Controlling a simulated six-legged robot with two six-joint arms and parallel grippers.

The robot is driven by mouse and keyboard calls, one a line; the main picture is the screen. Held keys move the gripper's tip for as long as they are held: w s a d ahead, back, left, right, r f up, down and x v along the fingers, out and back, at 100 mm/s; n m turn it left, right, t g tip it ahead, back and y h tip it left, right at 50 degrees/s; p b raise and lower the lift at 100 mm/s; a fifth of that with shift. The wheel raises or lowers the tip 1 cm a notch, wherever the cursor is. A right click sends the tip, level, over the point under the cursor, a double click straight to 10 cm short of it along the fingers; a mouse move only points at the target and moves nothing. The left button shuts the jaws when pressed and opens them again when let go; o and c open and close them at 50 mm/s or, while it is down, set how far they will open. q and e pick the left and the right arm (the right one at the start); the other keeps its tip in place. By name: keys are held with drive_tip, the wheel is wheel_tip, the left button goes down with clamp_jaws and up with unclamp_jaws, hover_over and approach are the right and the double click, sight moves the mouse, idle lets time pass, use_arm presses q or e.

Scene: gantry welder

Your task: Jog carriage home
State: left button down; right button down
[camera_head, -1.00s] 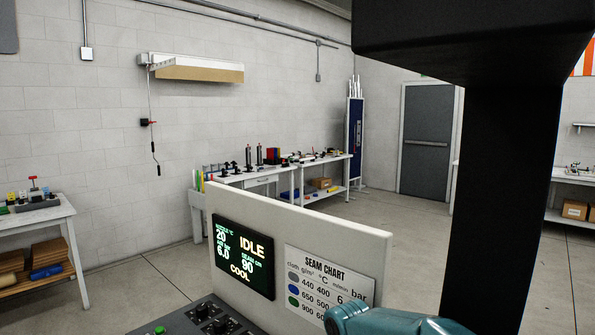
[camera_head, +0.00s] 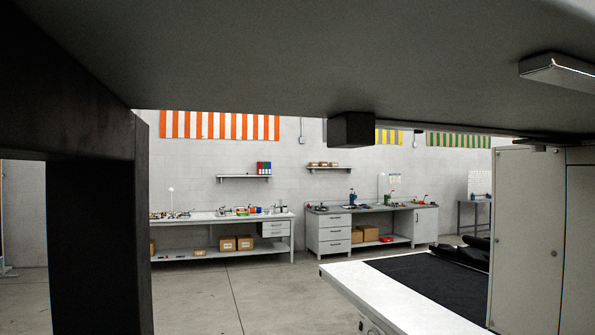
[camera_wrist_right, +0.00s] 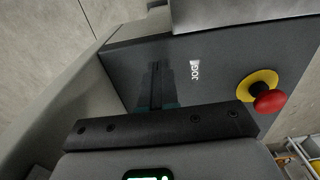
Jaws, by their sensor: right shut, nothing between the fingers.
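In the right wrist view, a dark control panel (camera_wrist_right: 222,62) carries the printed label JOG (camera_wrist_right: 195,70). My right gripper (camera_wrist_right: 156,68) is shut and empty, with its narrow dark fingers over the panel, left of the label. Whether the fingertips touch the panel or a control I cannot tell; any control beneath them is hidden. A red mushroom button (camera_wrist_right: 268,99) on a yellow ring sits to the right on the same panel. In the head view neither gripper shows. I cannot pick out the carriage with certainty.
In the head view a dark post (camera_head: 95,220) stands left and a broad beam (camera_head: 300,60) spans overhead. A white table (camera_head: 400,301) with black cloth (camera_head: 440,283) lies at lower right, beside a pale cabinet (camera_head: 527,235). Workbenches (camera_head: 222,217) line the far wall; open floor lies between.

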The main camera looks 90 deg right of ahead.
drive_tip(key=shift+w+a+p, duration=0.2)
drive_tip(key=shift+w+p, duration=0.1)
drive_tip(key=shift+w, duration=0.15)
drive_tip(key=shift+w+a+p, duration=0.2)
drive_tip(key=shift+w+p, duration=0.05)
drive_tip(key=shift+w, duration=0.2)
idle(5.7)
drive_tip(key=shift+s+d+f, duration=0.1)
drive_tip(key=shift+s+d, duration=0.05)
drive_tip(key=shift+s, duration=0.15)
drive_tip(key=shift+s+d+b, duration=0.35)
drive_tip(key=shift+s+b, duration=0.35)
drive_tip(key=shift+s, duration=0.1)
drive_tip(key=shift+s+d+r, duration=0.1)
drive_tip(key=shift+s+r, duration=0.1)
drive_tip(key=shift+s, duration=0.15)
drive_tip(key=shift+w+r+p, duration=0.1)
drive_tip(key=shift+r+p, duration=0.45)
drive_tip(key=shift+p, duration=0.05)
wheel_tip(320, 180, up, 7)
drive_tip(key=p, duration=0.5)
